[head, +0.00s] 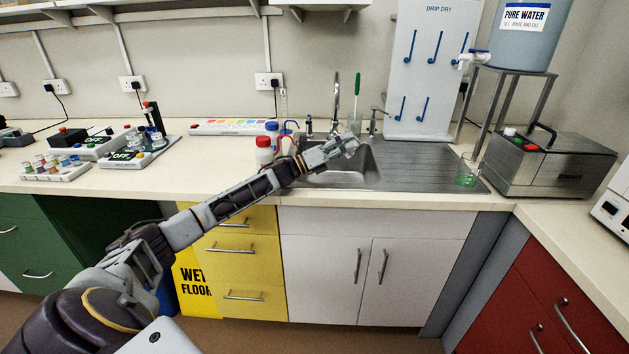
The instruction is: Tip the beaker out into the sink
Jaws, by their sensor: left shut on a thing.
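My left gripper (342,148) reaches in over the sink (345,172), near its back left part. It is shut on what looks like the clear beaker (351,142), which is small and pale here. Its tilt and contents cannot be made out. The sink is a steel basin set in the worktop, partly hidden by my left arm. Another clear glass vessel (467,173) with green in it stands upright at the right end of the steel drainer (420,178), apart from my gripper. My right gripper is not in view.
A tall tap (336,100) and a green-handled brush (357,95) stand behind the sink. Red-capped (264,150) and blue-capped bottles (272,130) are close to my left arm. A drip-dry board (432,70), pure water tank (525,35) and steel bath (550,165) stand right.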

